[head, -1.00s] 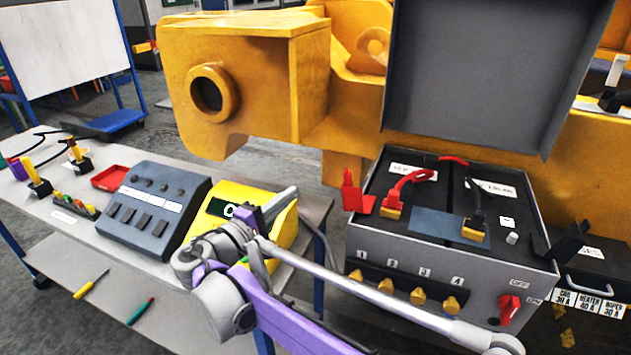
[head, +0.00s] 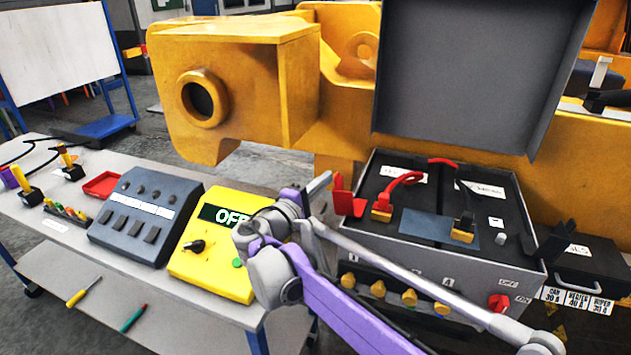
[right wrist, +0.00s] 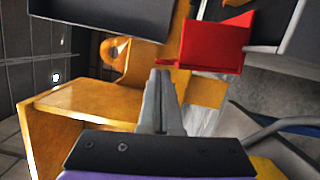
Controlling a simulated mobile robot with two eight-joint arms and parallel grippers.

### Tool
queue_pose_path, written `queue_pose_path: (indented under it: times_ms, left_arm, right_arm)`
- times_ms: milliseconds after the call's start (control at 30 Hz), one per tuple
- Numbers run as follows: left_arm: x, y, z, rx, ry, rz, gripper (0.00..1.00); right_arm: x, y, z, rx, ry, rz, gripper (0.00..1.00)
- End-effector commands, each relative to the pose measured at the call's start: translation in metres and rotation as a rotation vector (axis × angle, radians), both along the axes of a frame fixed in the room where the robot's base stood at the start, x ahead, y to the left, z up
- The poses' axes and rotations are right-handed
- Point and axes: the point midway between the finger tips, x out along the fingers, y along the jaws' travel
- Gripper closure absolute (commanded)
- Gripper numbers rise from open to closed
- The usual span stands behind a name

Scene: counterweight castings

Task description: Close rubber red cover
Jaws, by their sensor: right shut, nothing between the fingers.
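The red rubber cover (head: 346,200) is at the left edge of the grey battery box (head: 395,258), with one flap standing up and the other part lying flatter. It looks open. In the right wrist view the red cover (right wrist: 215,45) is at the upper right, just beyond and right of my fingertips. My right gripper (head: 325,180) is shut and empty, just left of the cover in the head view. Its closed fingers also show in the right wrist view (right wrist: 160,78). I cannot tell whether they touch the cover. My left gripper is not in view.
The box's grey lid (head: 465,75) stands open behind it. Red and black cables with yellow clamps are inside. A yellow control box (head: 205,275) reading "OFF" and a dark button panel (head: 145,215) stand on the bench at left. A large yellow casting (head: 250,90) is behind.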

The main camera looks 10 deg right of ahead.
Motion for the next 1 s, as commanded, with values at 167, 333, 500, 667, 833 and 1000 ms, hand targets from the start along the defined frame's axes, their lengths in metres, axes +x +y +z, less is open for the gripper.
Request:
queue_pose_path:
  times_ms: [167,333,500,667,833,1000]
  left_arm:
    - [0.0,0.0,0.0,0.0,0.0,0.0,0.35]
    - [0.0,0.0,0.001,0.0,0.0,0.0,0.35]
    - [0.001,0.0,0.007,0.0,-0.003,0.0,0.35]
    - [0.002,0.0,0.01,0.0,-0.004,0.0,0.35]
    - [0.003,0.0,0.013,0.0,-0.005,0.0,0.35]
    - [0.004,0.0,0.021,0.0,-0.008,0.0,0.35]
  right_arm:
    - [0.0,0.0,0.0,0.0,0.0,0.0,1.0]
    - [0.0,0.0,0.001,0.004,-0.003,0.0,1.0]
    - [-0.002,-0.003,0.005,0.033,-0.022,-0.001,1.0]
    - [-0.003,-0.004,0.007,0.054,-0.036,-0.001,1.0]
    - [-0.004,-0.006,0.009,0.074,-0.05,-0.001,1.0]
    - [-0.006,-0.008,0.014,0.111,-0.076,-0.001,1.0]
